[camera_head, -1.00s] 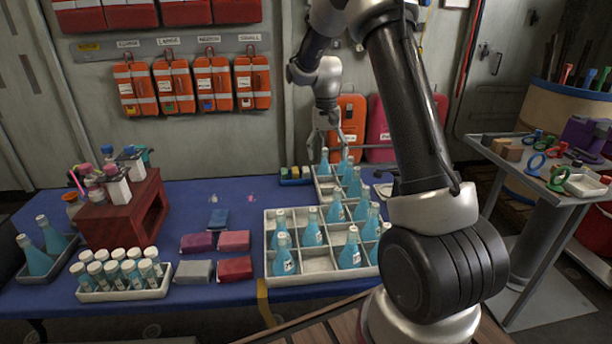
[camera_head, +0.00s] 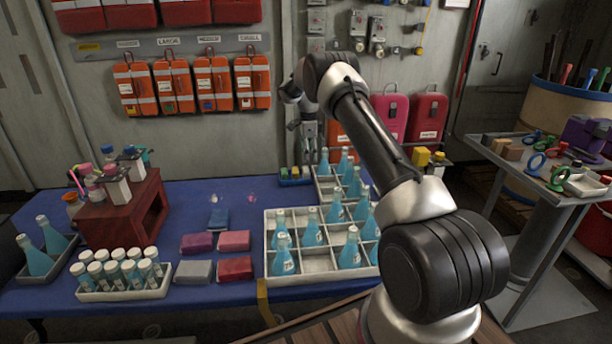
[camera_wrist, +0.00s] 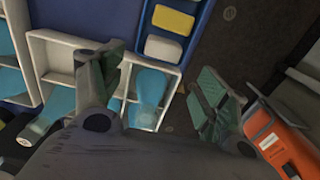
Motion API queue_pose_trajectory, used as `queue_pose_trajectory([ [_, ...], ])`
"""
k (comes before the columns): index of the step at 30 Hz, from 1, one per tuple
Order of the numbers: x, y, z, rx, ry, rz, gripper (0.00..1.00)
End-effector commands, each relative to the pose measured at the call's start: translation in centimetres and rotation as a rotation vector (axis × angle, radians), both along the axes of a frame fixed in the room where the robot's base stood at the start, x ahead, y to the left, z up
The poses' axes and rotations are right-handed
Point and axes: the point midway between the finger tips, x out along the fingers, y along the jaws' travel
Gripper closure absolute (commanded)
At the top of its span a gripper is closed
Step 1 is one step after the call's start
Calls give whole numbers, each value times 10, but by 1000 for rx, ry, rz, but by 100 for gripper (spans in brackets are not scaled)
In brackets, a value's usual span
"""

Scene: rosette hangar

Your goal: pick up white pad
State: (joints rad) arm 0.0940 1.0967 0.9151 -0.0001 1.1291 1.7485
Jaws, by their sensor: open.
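In the wrist view a white pad (camera_wrist: 163,48) lies in a small blue tray (camera_wrist: 208,12), beside a yellow pad (camera_wrist: 173,20). My gripper (camera_wrist: 158,88) is open and empty above, its two fingers spread apart. The white pad lies a little beyond the gap between the fingertips, not touching them. In the head view my gripper (camera_head: 306,150) hangs just above the blue tray (camera_head: 295,183) at the back of the table.
A white divided crate (camera_head: 318,280) with blue flasks stands right of centre, and a smaller one (camera_wrist: 50,38) is close to my left finger. Purple, pink, grey and red pads lie left of it. A dark red rack (camera_head: 125,220) stands further left. An orange case (camera_wrist: 275,135) is near my right finger.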

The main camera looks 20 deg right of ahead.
Motion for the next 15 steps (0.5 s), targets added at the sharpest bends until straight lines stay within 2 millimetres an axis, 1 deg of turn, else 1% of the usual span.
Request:
queue_pose_trajectory([
  [1, 0, 0, -8, 1, 3, 0, 26],
  [8, 2, 4, -31, 1, 2, 3, 26],
  [12, 4, 9, -53, 1, 4, 3, 26],
  [15, 4, 8, -65, 1, 2, 4, 26],
])
